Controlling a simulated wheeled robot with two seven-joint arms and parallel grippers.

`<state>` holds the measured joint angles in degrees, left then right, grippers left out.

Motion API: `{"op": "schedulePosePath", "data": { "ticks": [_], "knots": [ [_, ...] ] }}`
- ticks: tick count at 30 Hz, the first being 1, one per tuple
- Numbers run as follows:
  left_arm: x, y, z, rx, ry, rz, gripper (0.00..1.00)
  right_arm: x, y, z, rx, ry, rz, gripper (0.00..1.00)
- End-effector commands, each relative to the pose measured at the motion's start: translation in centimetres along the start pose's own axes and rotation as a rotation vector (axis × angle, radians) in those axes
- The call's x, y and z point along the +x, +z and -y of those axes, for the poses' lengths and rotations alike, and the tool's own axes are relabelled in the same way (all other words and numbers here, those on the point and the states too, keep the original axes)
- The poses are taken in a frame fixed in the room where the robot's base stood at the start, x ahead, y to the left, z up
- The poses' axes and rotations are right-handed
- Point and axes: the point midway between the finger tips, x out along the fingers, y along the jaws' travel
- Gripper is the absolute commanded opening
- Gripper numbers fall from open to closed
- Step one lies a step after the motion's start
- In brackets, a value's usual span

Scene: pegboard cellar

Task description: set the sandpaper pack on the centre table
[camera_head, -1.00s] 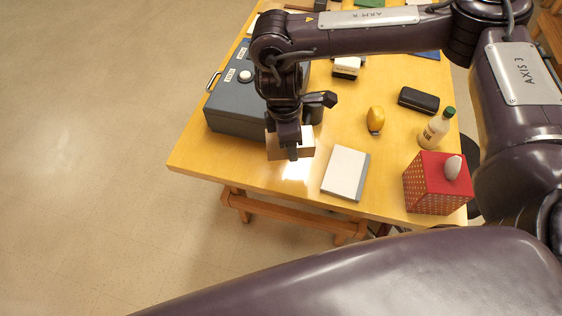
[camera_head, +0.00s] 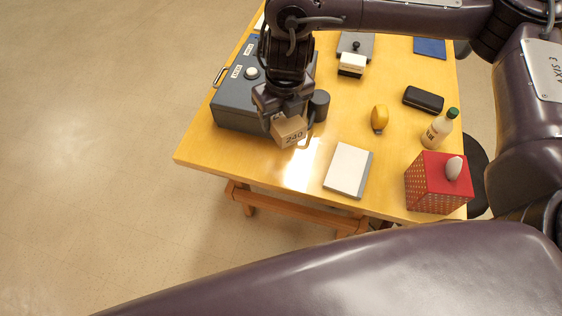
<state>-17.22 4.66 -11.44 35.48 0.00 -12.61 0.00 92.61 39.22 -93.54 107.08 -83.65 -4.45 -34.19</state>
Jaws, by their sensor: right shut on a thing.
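The sandpaper pack (camera_head: 290,132) is a small tan box marked 240. My right gripper (camera_head: 283,112) points down and is shut on it. The pack is tilted, its marked face toward the camera, and shows in front of the grey box on the yellow wooden table (camera_head: 240,158). It looks to be a little above the tabletop, though the gap is hard to judge. The gripper hides the pack's far side. My left gripper is not in view.
The grey box (camera_head: 240,110) and a dark cylinder (camera_head: 319,105) stand close by the pack. A white-and-grey book (camera_head: 347,168), yellow object (camera_head: 379,118), black case (camera_head: 423,99), bottle (camera_head: 437,130) and red tissue box (camera_head: 430,187) lie right. Bare tabletop shows left of the book.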

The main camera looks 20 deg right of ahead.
Motion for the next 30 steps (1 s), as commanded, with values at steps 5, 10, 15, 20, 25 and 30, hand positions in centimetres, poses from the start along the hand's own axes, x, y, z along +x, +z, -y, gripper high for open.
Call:
{"op": "schedulePosePath", "data": {
  "ticks": [5,10,15,20,25,30],
  "knots": [
    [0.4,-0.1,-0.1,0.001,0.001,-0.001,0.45,4.4,-0.8,-0.1,0.004,0.003,-0.01,0.3],
    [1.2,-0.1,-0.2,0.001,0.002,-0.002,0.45,8.7,-1.3,-0.1,0.005,0.003,-0.01,0.3],
    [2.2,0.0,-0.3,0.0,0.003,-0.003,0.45,12.6,-1.8,-0.1,0.006,0.002,-0.007,0.3],
    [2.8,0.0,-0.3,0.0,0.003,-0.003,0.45,14.6,-1.9,-0.1,0.003,0.001,-0.003,0.3],
    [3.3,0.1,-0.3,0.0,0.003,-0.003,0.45,16.1,-2.1,0.0,0.005,0.0,-0.004,0.3],
    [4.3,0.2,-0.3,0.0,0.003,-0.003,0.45,18.5,-2.4,0.0,0.005,0.001,-0.004,0.3]
  ]
}}
